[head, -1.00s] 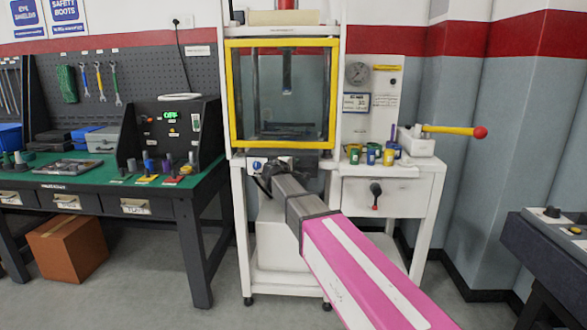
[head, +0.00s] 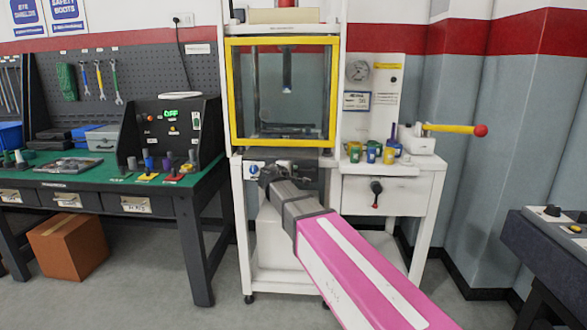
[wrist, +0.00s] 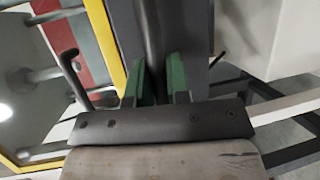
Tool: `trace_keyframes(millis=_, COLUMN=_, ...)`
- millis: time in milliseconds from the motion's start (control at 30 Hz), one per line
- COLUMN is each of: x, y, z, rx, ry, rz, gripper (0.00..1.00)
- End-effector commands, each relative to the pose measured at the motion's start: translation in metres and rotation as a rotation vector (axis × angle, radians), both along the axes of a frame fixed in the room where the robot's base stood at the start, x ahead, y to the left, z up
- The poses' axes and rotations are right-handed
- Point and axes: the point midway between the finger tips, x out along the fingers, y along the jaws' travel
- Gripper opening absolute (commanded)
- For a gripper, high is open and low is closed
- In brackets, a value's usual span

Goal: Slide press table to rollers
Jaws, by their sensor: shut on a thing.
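The press (head: 333,185) is a white frame with a yellow-edged clear guard (head: 232,100). Inside the guard, low down, is a dark flat plate (head: 290,128), which may be the press table. My gripper (head: 268,173) is at the front of the press, just below the guard. In the wrist view, the green-padded fingers of my gripper (wrist: 162,88) are shut on a dark round bar or handle (wrist: 155,35). My arm hides part of the press front. I cannot pick out the rollers.
A green-topped bench (head: 205,185) with a control box (head: 172,118) stands left. Right of the press, a white side table (head: 420,180) holds several coloured cups and a red-tipped lever (head: 452,130). A dark bench (head: 550,235) is at far right. Floor between is clear.

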Motion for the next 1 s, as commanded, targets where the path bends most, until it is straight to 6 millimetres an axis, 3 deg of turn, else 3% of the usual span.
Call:
trace_keyframes(millis=100, x=-0.029, y=0.0, z=-0.001, rx=0.001, ry=0.0, rz=0.001, gripper=0.0)
trace_keyframes(millis=400, x=-0.08, y=0.002, z=-0.001, rx=0.002, ry=0.001, rz=0.0, gripper=0.0)
trace_keyframes(millis=767, x=-0.083, y=0.003, z=-0.001, rx=0.002, ry=0.001, rz=0.001, gripper=0.0)
trace_keyframes(millis=800, x=-0.083, y=0.003, z=-0.001, rx=0.002, ry=0.001, rz=0.001, gripper=0.27)
trace_keyframes(millis=833, x=-0.083, y=0.003, z=-0.001, rx=0.002, ry=0.001, rz=0.001, gripper=0.36)
trace_keyframes(millis=867, x=-0.083, y=0.003, z=-0.001, rx=0.002, ry=0.001, rz=0.001, gripper=0.41)
trace_keyframes(millis=1000, x=-0.083, y=0.003, z=0.0, rx=0.001, ry=0.0, rz=0.0, gripper=0.41)
